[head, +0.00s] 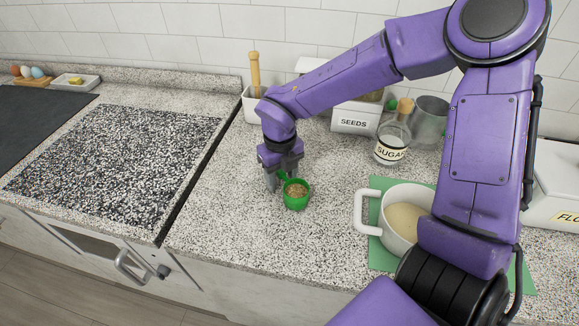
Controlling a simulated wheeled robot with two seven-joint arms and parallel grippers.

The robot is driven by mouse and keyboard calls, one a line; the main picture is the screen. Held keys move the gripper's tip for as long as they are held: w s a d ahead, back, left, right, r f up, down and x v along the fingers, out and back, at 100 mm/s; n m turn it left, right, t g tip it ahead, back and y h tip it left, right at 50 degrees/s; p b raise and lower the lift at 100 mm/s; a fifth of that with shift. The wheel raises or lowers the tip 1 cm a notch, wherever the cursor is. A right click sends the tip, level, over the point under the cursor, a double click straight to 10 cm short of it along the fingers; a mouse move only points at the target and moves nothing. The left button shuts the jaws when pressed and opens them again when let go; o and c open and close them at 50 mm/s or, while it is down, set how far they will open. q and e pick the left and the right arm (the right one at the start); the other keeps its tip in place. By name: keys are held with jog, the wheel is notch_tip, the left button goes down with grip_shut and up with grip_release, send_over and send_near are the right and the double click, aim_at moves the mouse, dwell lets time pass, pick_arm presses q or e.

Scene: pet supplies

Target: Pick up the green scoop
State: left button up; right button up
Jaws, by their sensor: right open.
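The green scoop (295,203) sits on the speckled counter and holds brownish grain-like contents. Its short handle points up and left toward my right gripper (277,181). My right gripper is open and low over the counter, with its fingers at the scoop's handle. I cannot tell whether the fingers touch the handle, as the gripper partly hides it. My left gripper is not in the head view.
A white pot (368,222) with pale contents stands on a green mat (381,257) to the right. A SEEDS box (354,122), a SUGAR jar (391,148) and a grey mug (430,118) stand behind. The counter (225,225) left of the scoop is clear.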

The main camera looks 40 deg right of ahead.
jog(key=shift+s+r, duration=0.15)
jog(key=shift+s, duration=0.25)
jog(key=shift+w, duration=0.15)
grip_shut()
